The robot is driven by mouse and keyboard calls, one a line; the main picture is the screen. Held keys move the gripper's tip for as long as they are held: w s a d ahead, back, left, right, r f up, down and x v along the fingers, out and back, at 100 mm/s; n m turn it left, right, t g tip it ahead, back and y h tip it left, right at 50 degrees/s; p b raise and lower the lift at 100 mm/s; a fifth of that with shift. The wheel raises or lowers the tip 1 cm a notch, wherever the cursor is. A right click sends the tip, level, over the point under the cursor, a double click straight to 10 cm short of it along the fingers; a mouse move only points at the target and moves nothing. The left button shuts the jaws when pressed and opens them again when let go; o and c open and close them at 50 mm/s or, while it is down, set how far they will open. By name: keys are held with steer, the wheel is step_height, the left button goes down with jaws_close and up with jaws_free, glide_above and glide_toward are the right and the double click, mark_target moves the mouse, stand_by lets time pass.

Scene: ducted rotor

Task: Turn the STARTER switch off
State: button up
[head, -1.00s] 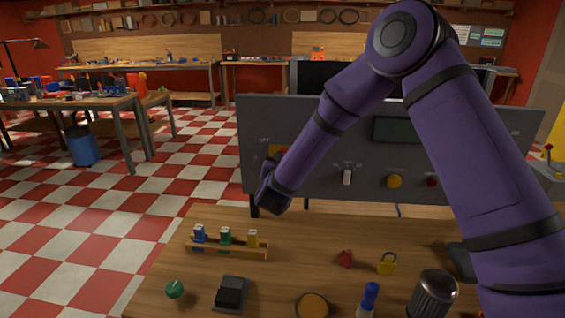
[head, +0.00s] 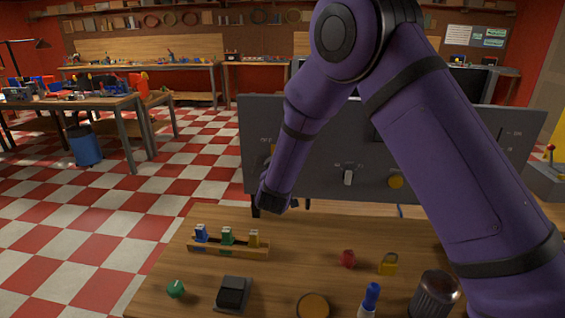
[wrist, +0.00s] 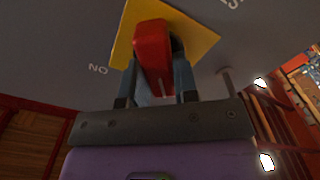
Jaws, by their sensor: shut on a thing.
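A red switch lever (wrist: 153,48) stands on a yellow plate (wrist: 195,38) on the grey panel in the wrist view. Lettering that looks like "NO" is beside the plate, and other lettering at the top is cut off. No STARTER label is readable. My gripper (wrist: 157,76) is shut on the red lever, one finger on each side. In the head view my purple arm reaches to the left part of the grey panel (head: 310,130) and hides my fingers and most of that switch.
The panel also bears a white toggle switch (head: 348,177) and a yellow knob (head: 396,181). On the wooden table (head: 200,280) in front are a wooden rack (head: 228,249), a red piece (head: 348,259), a yellow padlock (head: 388,264) and a green knob (head: 176,289).

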steer(key=shift+f+n, duration=0.1)
steer(key=shift+n, duration=0.5)
steer(key=o, duration=0.9)
steer(key=s, duration=0.3)
steer(key=s+a, duration=0.1)
steer(key=s, duration=0.3)
steer(key=s+a, duration=0.1)
steer(key=s, duration=0.2)
steer(key=shift+s, duration=0.35)
